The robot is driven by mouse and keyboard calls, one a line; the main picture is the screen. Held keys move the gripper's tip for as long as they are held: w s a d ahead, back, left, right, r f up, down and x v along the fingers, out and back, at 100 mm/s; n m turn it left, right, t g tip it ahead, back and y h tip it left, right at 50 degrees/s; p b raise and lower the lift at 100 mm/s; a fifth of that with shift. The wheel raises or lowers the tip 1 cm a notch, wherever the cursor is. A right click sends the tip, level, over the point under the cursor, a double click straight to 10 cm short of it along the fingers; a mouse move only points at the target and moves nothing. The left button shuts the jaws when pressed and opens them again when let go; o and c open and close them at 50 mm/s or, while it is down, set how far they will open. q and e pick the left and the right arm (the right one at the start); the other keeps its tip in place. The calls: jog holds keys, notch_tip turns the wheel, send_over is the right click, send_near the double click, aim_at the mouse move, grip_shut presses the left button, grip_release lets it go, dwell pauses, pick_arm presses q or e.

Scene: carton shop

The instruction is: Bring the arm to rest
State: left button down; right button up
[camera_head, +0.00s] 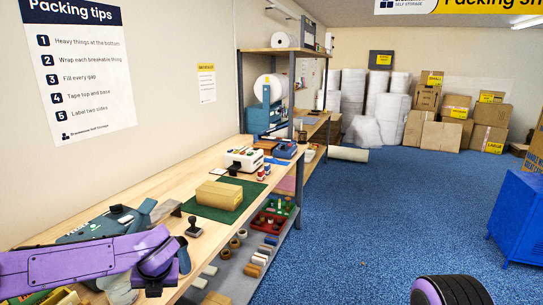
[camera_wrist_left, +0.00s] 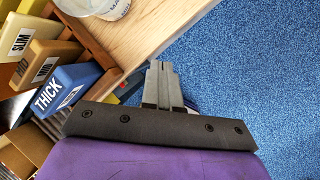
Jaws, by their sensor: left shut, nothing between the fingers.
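My left gripper (camera_wrist_left: 157,68) is in the left wrist view, with its grey fingers together and nothing between them. It points over the blue floor (camera_wrist_left: 235,75), beside the corner of a wooden bench top (camera_wrist_left: 150,22). My purple left arm (camera_head: 85,258) reaches in from the left over the near end of the bench in the head view. I cannot make out its fingers there. My right gripper is in neither view.
The long bench (camera_head: 130,205) holds a brown carton (camera_head: 219,195) on a green mat, a black stamp (camera_head: 193,228) and a white machine (camera_head: 244,159). Boxes labelled THICK (camera_wrist_left: 65,88) and SLIM stand near my left gripper. A blue cabinet (camera_head: 520,215) stands right; the middle floor is clear.

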pick_arm(q)
jog(key=s+d+f+m+t+b, duration=0.15)
jog(key=s+f+m, duration=0.35)
jog(key=f+m, duration=0.55)
jog(key=s+d+f+m+t, duration=0.25)
jog(key=s+f+m, duration=0.35)
jog(key=f+m, duration=0.45)
jog(key=s+a+f+m+g, duration=0.1)
jog(key=s+a+f+m, duration=0.1)
jog(key=s, duration=0.5)
jog(key=s+a+f+m+g+b, duration=0.1)
jog(key=s+a+f+m+g, duration=0.1)
jog(key=s+f+m, duration=0.3)
jog(key=s+a+f+m+g+b, duration=0.1)
jog(key=s+f+m, duration=0.3)
jog(key=s, duration=0.5)
jog(key=shift+s+a+f, duration=0.2)
jog(key=shift+s+a, duration=0.05)
jog(key=shift+a, duration=0.55)
jog(key=shift+w+b, duration=0.1)
jog(key=shift+b, duration=0.2)
